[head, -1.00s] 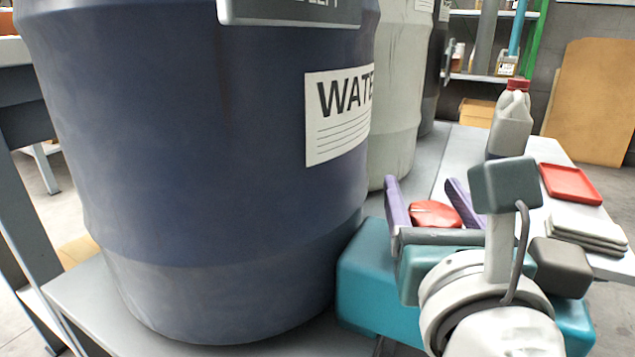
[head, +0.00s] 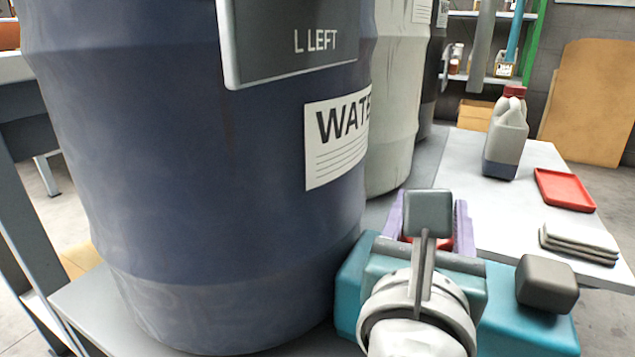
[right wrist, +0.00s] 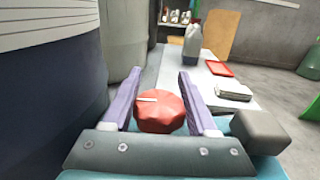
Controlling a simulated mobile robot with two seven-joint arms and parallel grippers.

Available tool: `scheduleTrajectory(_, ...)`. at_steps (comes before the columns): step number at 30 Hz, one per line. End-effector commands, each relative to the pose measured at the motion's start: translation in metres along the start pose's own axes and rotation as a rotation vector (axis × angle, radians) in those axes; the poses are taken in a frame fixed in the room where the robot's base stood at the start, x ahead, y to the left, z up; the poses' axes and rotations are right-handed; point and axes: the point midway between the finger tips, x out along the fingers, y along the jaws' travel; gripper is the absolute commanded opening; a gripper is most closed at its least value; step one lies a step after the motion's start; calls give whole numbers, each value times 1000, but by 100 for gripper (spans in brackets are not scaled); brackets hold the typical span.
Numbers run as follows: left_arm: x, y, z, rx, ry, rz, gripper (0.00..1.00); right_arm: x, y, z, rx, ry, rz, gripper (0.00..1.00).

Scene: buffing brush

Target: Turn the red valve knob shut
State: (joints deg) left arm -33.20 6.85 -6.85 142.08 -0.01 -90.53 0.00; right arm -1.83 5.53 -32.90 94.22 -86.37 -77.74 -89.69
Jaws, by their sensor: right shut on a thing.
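The red valve knob (right wrist: 160,112) is a lobed disc with a white mark on top. In the right wrist view the mark points left. My right gripper (right wrist: 160,76) has its two purple fingers on either side of the knob and is shut on it. In the head view the right gripper (head: 430,212) stands at the right of the blue drum, and only slivers of the red knob (head: 447,244) show behind my wrist camera block. What the knob is mounted on is hidden. My left gripper is not in view.
A large blue drum (head: 200,190) labelled WATER stands close on the left, with a grey sign (head: 285,45) reading "L LEFT" before it. Pale drums stand behind. A white table (head: 490,215) at right bears a jug (head: 506,135), a red tray (head: 565,189) and folded cloths (head: 578,242).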

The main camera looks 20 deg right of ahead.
Motion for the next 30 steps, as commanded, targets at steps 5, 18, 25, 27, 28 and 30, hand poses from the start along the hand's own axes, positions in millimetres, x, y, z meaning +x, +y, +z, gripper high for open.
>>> scheduleTrajectory(5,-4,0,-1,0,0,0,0,0,-2,0,0,1,-93,3)
scheduleTrajectory(18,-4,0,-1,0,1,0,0,0,-3,0,0,0,-102,72)
scheduleTrajectory(25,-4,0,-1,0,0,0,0,0,-3,0,0,-1,-101,88)
scheduleTrajectory(27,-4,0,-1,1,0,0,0,-1,-3,0,0,-1,-101,88)
scheduleTrajectory(28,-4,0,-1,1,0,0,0,0,-3,0,0,-1,-101,88)
scheduleTrajectory(30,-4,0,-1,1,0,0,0,-2,-3,0,0,0,-100,88)
